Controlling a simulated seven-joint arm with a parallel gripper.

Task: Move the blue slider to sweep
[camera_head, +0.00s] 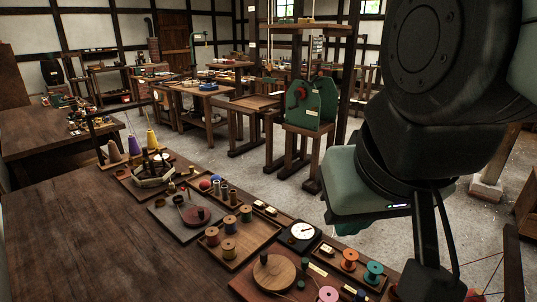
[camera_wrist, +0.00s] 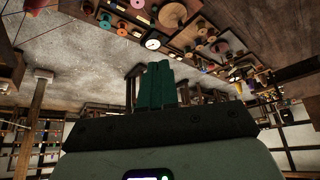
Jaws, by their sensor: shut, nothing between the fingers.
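I cannot make out a blue slider or a mark for sweep with certainty in either view. The front of the wooden workbench (camera_head: 70,230), where small parts lie close together, is cut off by the bottom edge and partly covered by my arm. My gripper (camera_wrist: 159,68) shows in the wrist view as two dark green fingers pressed together, with nothing between them. In the head view my pale green hand hangs over the right side, apart from the bench parts, and its fingertips cannot be made out.
Thread cones (camera_head: 134,145) stand farther back. A green machine (camera_head: 312,103) stands behind. The bench's left side is bare.

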